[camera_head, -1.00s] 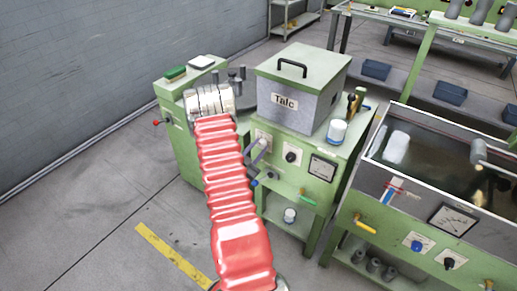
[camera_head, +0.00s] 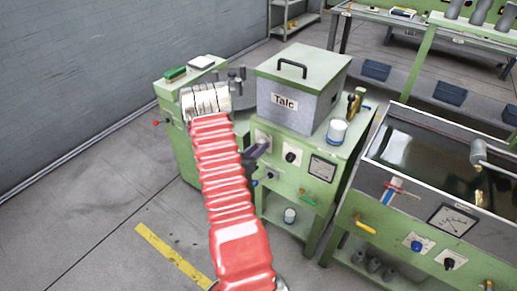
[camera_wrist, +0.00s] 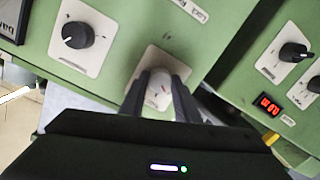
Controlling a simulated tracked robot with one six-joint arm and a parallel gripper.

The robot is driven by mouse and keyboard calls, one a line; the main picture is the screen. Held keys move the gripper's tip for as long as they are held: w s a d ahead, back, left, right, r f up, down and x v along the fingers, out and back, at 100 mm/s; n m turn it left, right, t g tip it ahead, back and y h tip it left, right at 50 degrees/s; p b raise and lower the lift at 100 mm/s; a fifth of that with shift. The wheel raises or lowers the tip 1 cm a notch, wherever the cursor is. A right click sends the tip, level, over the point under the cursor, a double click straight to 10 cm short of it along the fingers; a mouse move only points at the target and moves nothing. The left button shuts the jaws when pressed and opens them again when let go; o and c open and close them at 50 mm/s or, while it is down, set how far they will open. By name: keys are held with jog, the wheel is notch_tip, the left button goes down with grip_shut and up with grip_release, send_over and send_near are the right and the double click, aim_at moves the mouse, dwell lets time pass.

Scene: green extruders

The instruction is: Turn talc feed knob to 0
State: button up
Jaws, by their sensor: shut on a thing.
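The talc machine is a green cabinet with a grey box labelled Talc (camera_head: 290,105) on top. In the wrist view, a pale knob (camera_wrist: 159,91) with a small reddish mark sits on a white plate (camera_wrist: 171,62) on the green panel. The dark fingers of my gripper (camera_wrist: 160,95) stand on both sides of it and are shut on it. The plate's scale is too blurred to read, so I cannot tell the setting. In the head view, my gripper (camera_head: 257,151) is at the left of the front panel, beside its plate (camera_head: 263,137).
A second, black knob (camera_wrist: 77,35) on its own white plate is beside the held one; it also shows in the head view (camera_head: 292,157). A gauge (camera_head: 322,168) is to its right. A water tank (camera_head: 360,180) stands right. Open floor lies at left.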

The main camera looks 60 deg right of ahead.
jog(key=shift+f+n, duration=0.15)
jog(key=shift+n, duration=0.25)
jog(key=o, duration=1)
jog(key=shift+o, duration=0.2)
jog(key=shift+a, duration=0.1)
jog(key=w+a+r, duration=0.1)
jog(key=w+a, duration=0.1)
jog(key=a, duration=1.1)
jog(key=shift+a+r, duration=0.2)
